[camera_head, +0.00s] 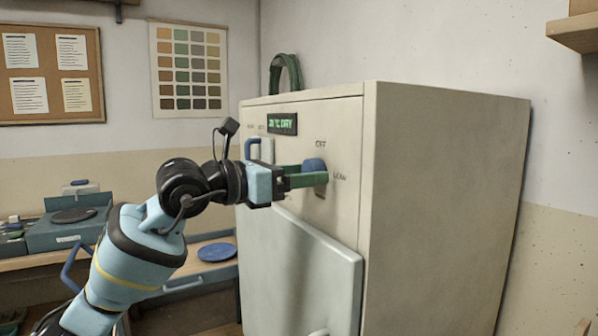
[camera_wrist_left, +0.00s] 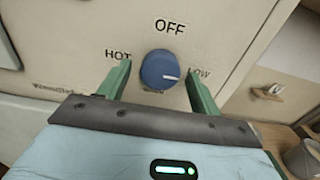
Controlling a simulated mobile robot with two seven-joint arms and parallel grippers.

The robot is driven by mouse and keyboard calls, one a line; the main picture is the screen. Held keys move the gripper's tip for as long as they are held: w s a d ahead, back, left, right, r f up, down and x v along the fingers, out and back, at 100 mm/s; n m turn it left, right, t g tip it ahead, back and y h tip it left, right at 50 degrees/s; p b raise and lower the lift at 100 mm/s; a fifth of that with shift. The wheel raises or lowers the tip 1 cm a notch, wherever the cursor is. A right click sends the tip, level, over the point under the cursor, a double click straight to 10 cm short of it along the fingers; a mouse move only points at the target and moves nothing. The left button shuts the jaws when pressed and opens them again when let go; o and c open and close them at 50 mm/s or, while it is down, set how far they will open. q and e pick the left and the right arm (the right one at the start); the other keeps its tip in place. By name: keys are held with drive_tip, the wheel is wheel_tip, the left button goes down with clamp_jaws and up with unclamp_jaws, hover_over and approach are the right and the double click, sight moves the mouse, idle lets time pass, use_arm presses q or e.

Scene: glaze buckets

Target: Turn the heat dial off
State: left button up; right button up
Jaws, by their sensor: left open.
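The heat dial (camera_head: 314,164) is a round blue knob on the front of a cream cabinet (camera_head: 450,220). In the left wrist view the dial (camera_wrist_left: 158,66) has a white mark at its right side, pointing toward LOW. OFF is printed above it and HOT to its left. My left gripper (camera_head: 308,178) is open, its green fingers pointing at the panel. In the left wrist view the fingers of my left gripper (camera_wrist_left: 157,72) stand on either side of the dial's lower part; I cannot tell whether they touch it. My right gripper is not in view.
A small green-lit display (camera_head: 282,123) sits above the dial. A pale door (camera_head: 315,265) is below it. A green hoop (camera_head: 285,73) rests on the cabinet top. A bench with a blue plate (camera_head: 216,252) stands to the left.

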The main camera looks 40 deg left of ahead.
use_arm(q)
drive_tip(key=c, duration=0.9)
drive_tip(key=shift+c, duration=0.3)
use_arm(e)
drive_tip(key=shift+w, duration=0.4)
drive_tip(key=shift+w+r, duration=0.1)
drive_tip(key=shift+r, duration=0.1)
